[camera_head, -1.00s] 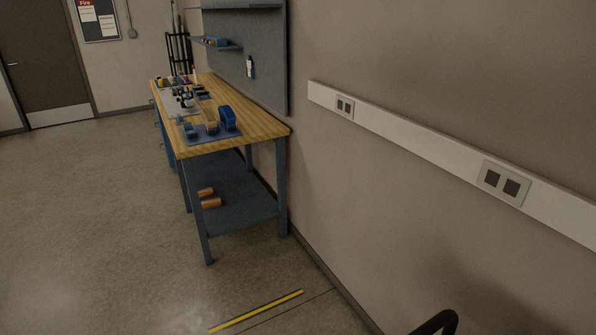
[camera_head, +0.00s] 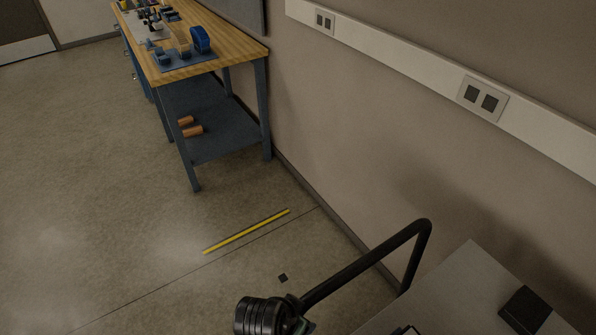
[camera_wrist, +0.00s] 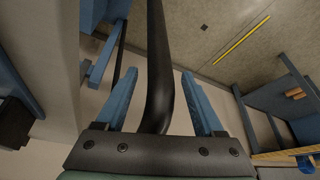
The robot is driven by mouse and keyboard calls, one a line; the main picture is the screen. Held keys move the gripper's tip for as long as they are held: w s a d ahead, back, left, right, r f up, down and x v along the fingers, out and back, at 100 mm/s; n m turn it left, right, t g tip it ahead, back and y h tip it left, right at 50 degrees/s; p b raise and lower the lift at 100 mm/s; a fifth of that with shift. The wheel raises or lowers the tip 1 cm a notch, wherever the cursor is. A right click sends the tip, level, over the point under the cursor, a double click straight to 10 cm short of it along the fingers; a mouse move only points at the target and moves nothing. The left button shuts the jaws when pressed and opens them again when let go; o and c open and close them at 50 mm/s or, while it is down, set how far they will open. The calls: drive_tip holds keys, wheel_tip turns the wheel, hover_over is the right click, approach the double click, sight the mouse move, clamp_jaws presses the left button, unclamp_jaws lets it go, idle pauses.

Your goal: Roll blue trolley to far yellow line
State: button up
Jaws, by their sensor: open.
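The blue trolley shows at the lower right of the head view as a grey top (camera_head: 462,277) with a black bar handle (camera_head: 365,264). In the wrist view its blue frame (camera_wrist: 92,14) is at the left, and the handle (camera_wrist: 157,40) runs down between the fingers of my gripper (camera_wrist: 158,75). The gripper is open around the bar; I cannot tell if either finger touches it. In the head view my dark wrist is by the handle's near end and the fingers are hidden. A yellow line (camera_head: 246,231) lies on the floor beyond the trolley, also in the wrist view (camera_wrist: 241,41).
A blue-legged workbench (camera_head: 228,48) with a wooden top stands against the wall beyond the line. A dark object (camera_head: 525,311) sits on the trolley. A small dark square (camera_head: 283,278) lies on the floor. The wall is close on the right; open floor lies left.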

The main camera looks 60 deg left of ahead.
drive_tip(key=shift+w+a+f, duration=0.1)
drive_tip(key=shift+w+f, duration=0.15)
drive_tip(key=shift+f, duration=0.4)
drive_tip(key=shift+c, duration=0.3)
clamp_jaws()
idle(0.8)
